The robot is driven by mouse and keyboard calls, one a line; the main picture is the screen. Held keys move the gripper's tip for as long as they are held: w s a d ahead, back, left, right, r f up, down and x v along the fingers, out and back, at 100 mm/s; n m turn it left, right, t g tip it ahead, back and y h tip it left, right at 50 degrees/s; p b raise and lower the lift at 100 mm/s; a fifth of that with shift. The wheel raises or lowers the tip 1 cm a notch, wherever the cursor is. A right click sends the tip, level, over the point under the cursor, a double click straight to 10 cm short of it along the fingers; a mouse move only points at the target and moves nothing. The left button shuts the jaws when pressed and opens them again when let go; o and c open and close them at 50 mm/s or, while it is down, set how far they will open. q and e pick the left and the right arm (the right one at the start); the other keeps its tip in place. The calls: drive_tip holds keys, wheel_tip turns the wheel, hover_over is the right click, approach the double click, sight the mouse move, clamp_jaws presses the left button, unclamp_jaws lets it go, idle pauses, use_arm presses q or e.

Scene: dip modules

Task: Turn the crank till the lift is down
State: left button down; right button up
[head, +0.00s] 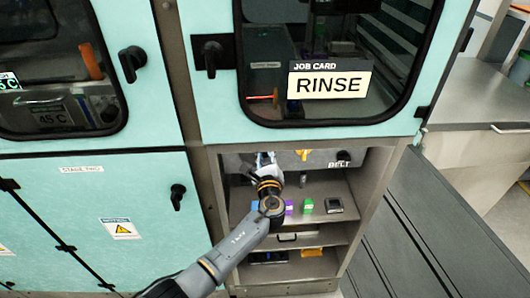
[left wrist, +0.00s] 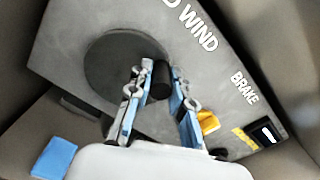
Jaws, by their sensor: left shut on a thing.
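My left gripper (left wrist: 160,80) is shut on the black crank handle (left wrist: 161,77), with one finger on each side of it. The handle stands out from the dark round crank disc (left wrist: 108,62), near the disc's right edge, on a grey panel (left wrist: 75,25) lettered "WIND". In the head view my left arm reaches up into the open bay, and the wrist hides the crank there. The lift cannot be made out; the rinse window (head: 400,40) is dark, with a thin red-orange streak (head: 262,98) inside. My right gripper is not in view.
A yellow lever (left wrist: 208,122) by "BRAKE" and a small display (left wrist: 268,131) sit right of the crank. A blue block (left wrist: 54,157) lies at lower left. The shelf (head: 335,188) holds a purple block (head: 289,207), green block (head: 308,205) and dark device (head: 334,205).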

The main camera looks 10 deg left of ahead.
use_arm(q)
drive_tip(key=shift+d+f, duration=0.1)
drive_tip(key=c, duration=1.2)
unclamp_jaws()
drive_tip(key=v, duration=1.2)
